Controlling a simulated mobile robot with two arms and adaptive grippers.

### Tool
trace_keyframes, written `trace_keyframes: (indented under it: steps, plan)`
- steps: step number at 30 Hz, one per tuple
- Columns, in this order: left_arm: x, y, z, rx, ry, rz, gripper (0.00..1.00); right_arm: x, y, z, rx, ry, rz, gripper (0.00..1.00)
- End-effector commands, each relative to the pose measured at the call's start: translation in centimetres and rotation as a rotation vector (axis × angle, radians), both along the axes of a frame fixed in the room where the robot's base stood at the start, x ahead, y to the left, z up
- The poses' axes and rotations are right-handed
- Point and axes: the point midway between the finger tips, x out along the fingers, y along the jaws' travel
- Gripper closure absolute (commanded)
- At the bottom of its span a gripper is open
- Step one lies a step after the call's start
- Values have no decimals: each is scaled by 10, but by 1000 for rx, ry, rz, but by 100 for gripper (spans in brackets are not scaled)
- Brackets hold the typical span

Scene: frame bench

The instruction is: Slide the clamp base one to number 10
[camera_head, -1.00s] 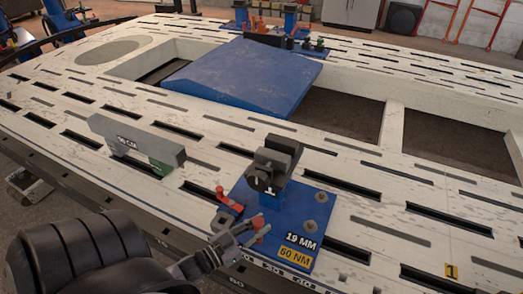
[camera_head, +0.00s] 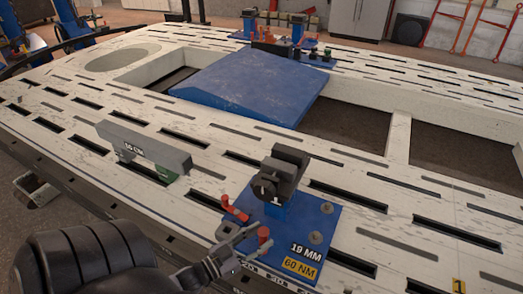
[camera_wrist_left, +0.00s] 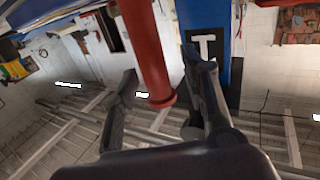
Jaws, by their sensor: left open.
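The clamp base one is a blue plate (camera_head: 329,222) labelled "19 MM" and "60 NM", carrying a dark clamp (camera_head: 268,186) marked 1 on a blue post. It sits on the slotted white frame bench near its front edge. My left gripper (camera_head: 252,236) is open at this handle. In the left wrist view a red handle (camera_wrist_left: 151,50) runs between the open fingers (camera_wrist_left: 160,75); contact cannot be told. The blue post (camera_wrist_left: 205,15) is beside it. No number 10 is readable. My right gripper is not in view.
A grey bar (camera_head: 145,148) labelled "50 CM" stands left of the base. A large blue sloped block (camera_head: 250,82) lies behind. A yellow mark (camera_head: 459,285) reading 1 is at the right front. Bench surface right of the base is clear. Other blue clamps (camera_head: 298,30) stand at the far side.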

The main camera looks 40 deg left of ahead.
Motion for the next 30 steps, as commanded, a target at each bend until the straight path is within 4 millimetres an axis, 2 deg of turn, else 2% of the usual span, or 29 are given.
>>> trace_keyframes:
  steps: [9, 15, 20, 30]
  plan:
    - [-67, 14, -1, 2, 5, 2, 59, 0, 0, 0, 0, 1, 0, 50]
    - [-96, 19, 0, 1, 1, 2, 59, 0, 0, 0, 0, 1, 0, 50]
    - [-104, 21, 1, 2, 0, 2, 59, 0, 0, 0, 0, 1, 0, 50]
    - [-105, 21, 0, 2, -1, 2, 59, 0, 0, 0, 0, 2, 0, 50]
